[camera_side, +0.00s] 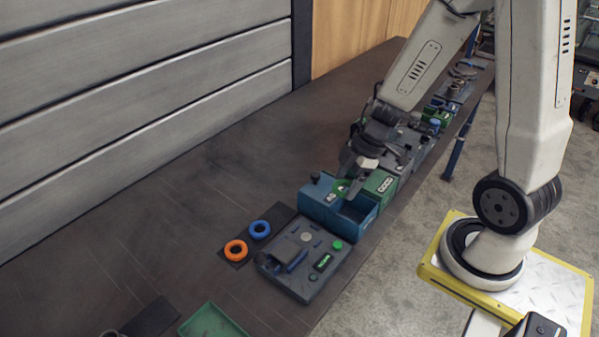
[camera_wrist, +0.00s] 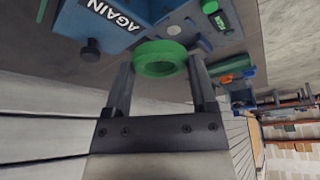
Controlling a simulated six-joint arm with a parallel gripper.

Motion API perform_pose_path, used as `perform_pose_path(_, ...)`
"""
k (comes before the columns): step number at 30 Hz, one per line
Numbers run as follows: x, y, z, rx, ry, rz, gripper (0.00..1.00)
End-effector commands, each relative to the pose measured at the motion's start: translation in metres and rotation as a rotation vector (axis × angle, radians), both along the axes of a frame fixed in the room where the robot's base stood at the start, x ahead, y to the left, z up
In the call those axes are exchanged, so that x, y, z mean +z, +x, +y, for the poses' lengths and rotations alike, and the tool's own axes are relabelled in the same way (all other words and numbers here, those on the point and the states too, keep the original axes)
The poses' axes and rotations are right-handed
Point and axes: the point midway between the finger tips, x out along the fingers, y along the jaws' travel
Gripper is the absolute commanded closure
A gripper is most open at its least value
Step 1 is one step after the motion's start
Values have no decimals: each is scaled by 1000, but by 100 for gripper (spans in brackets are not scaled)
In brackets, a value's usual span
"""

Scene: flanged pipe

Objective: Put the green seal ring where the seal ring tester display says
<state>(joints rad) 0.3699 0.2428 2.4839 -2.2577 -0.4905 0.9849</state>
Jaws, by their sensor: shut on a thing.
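My gripper (camera_wrist: 160,72) is shut on the green seal ring (camera_wrist: 160,55), which sits between the two fingertips in the wrist view. The grey seal ring tester (camera_side: 290,270) lies in front of the bin.
A blue ring (camera_side: 260,229) and an orange ring (camera_side: 235,249) lie on a dark mat left of the tester. A green bin (camera_side: 381,184) adjoins the blue one. A green tray (camera_side: 212,323) is at the front.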

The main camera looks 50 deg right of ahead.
Motion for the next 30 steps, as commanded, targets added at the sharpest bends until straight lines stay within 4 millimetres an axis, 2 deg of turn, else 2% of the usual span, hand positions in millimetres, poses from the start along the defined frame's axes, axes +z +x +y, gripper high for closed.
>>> perform_pose_path(3,-5,-10,-14,-6,5,0,92)
perform_pose_path(9,-9,-19,-26,-3,8,-4,92)
perform_pose_path(30,-9,-20,-28,0,7,-6,92)
